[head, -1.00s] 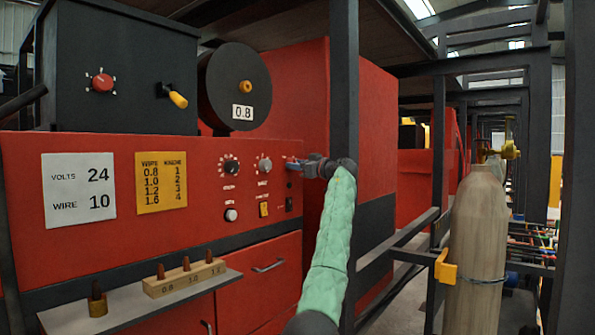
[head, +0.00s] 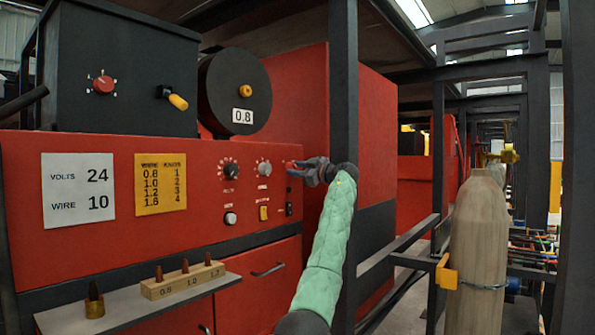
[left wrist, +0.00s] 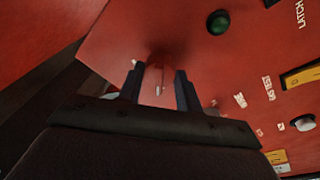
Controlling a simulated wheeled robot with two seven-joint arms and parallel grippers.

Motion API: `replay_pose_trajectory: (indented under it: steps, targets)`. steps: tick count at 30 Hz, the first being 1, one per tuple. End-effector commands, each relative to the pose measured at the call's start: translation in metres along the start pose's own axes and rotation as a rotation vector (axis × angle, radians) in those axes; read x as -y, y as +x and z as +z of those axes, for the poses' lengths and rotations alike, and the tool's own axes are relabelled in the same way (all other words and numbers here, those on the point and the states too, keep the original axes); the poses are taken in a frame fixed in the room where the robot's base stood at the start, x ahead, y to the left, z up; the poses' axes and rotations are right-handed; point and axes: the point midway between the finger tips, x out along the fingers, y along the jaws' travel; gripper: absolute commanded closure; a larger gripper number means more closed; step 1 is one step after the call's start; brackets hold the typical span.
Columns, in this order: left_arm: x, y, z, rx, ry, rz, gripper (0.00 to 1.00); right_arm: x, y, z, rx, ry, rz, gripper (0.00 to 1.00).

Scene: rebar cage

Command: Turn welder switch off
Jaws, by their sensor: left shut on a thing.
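The red welder panel (head: 150,235) fills the left of the head view. My left gripper (head: 292,168) is at the panel's right end, beside two dial knobs. In the left wrist view its two dark fingers (left wrist: 157,88) point at the panel and are shut on a small reddish part between them, which I take to be the welder switch (left wrist: 154,80). The fingers and shadow hide most of this part, so its exact position cannot be read. A dark green round lamp (left wrist: 217,22) shows near the fingers. My right gripper is not in view.
A yellow switch (head: 264,213), a white button (head: 230,218) and a small black fitting (head: 289,209) sit below the knobs. A dark post (head: 343,80) stands close to my left arm. A gas cylinder (head: 478,250) stands at the right.

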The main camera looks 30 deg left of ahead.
Motion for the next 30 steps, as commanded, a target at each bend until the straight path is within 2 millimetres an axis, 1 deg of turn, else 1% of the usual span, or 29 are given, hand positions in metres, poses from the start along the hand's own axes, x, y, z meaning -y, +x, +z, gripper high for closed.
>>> replay_pose_trajectory:
  steps: [6, 7, 10, 20, 23, 26, 30]
  targets:
    - [0.0, 0.0, 0.001, 0.001, 0.001, 0.0, 0.88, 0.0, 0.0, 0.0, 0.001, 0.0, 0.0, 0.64]
    - [0.0, 0.0, 0.001, 0.001, 0.001, 0.0, 0.63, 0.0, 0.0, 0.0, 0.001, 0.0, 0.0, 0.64]
    - [0.0, 0.0, 0.001, 0.001, 0.001, 0.0, 0.44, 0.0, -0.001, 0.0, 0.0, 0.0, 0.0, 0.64]
    - [0.0, -0.002, 0.001, 0.0, 0.001, 0.001, 0.44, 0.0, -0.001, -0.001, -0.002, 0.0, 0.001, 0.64]
    - [0.0, -0.011, 0.001, 0.0, 0.0, 0.002, 0.44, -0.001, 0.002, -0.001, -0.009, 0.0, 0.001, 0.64]
    - [0.001, -0.025, 0.002, 0.0, 0.0, 0.002, 0.44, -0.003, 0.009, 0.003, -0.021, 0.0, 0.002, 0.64]
    - [0.0, -0.047, 0.002, 0.001, 0.0, 0.002, 0.44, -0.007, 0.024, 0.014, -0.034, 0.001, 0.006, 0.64]
